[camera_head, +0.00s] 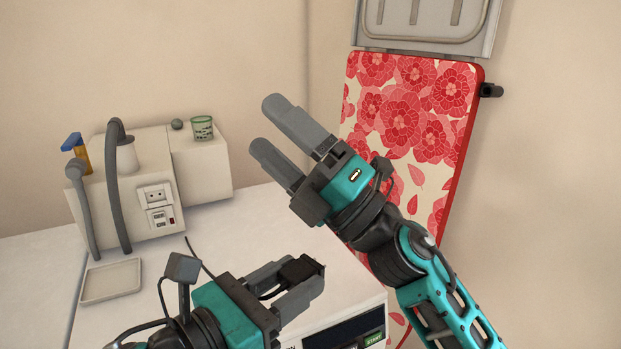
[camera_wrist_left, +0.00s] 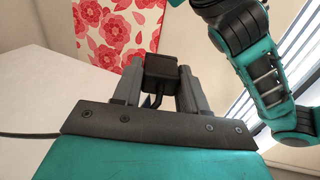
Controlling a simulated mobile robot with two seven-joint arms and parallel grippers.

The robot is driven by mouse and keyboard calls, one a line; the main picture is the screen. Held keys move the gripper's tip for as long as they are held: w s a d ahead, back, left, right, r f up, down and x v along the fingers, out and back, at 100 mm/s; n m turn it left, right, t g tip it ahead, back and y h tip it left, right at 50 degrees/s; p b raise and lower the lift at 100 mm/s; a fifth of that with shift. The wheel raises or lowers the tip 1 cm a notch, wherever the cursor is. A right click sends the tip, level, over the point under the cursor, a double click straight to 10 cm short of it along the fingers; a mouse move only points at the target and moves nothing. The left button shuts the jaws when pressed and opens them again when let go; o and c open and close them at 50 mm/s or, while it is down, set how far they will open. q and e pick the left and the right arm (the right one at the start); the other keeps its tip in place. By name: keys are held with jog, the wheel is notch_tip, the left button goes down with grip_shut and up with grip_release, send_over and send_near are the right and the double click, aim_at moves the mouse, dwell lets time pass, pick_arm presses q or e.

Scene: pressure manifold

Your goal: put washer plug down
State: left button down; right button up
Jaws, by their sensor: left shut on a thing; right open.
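The black washer plug (camera_head: 302,268) is in my left gripper (camera_head: 298,284), low in the middle of the head view. In the left wrist view the plug (camera_wrist_left: 160,68) sits between the two grey fingers, with its dark cord bending down below it. The gripper is shut on it, and the plug appears held above the white surface. My right gripper (camera_head: 266,126) is open and empty, higher up, with its two grey fingers apart and pointing up and left.
A beige unit (camera_head: 200,170) with an outlet panel (camera_head: 157,195), hoses and a green-patterned cup (camera_head: 202,127) stands at the back left. A shallow tray (camera_head: 110,281) lies before it. A white appliance front (camera_head: 345,330) shows at bottom. A red floral board (camera_head: 410,110) is behind my right arm.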

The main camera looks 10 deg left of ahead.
jog(key=s+a+r+n+g+h, duration=0.5)
jog(key=s+a+n+g, duration=0.45)
jog(key=n, duration=0.75)
jog(key=m+t+h, duration=0.2)
jog(key=m+h, duration=0.5)
jog(key=h, duration=1)
send_near(299, 268)
jog(key=f, duration=0.3)
jog(key=a+f, duration=0.1)
jog(key=f, duration=0.2)
jog(key=w+f, duration=0.1)
jog(key=f, duration=0.2)
jog(key=shift+a+f, duration=0.1)
jog(key=shift+a, duration=0.05)
